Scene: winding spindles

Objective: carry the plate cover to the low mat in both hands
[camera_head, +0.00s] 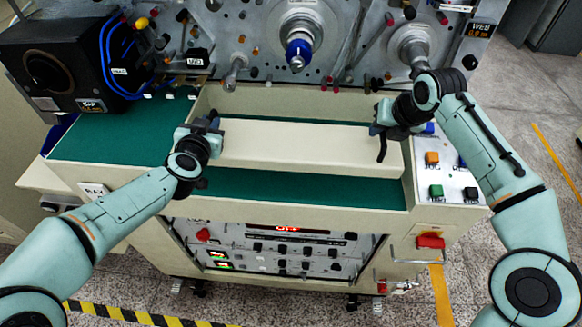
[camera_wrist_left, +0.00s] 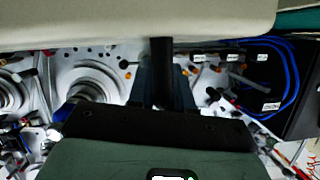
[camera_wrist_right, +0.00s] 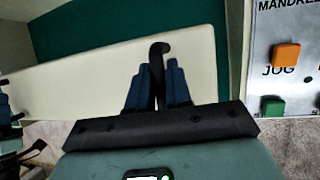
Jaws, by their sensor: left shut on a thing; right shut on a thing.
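The plate cover (camera_head: 310,148) is a long cream bar with a dark handle at each end. It lies level across the head view, in front of the machine face and over the green mat (camera_head: 300,189). My left gripper (camera_head: 212,124) is shut on the handle at its left end. My right gripper (camera_head: 381,128) is shut on the handle at its right end. The cover also shows in the left wrist view (camera_wrist_left: 110,24) and the right wrist view (camera_wrist_right: 90,82). The gap beneath the cover is hard to judge.
The machine face with a blue-tipped spindle (camera_head: 299,55) stands behind. A black box (camera_head: 62,62) with blue cables is at the left. A button panel (camera_head: 447,172) lies close to the cover's right end. Green surface (camera_head: 110,130) is bare at the left.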

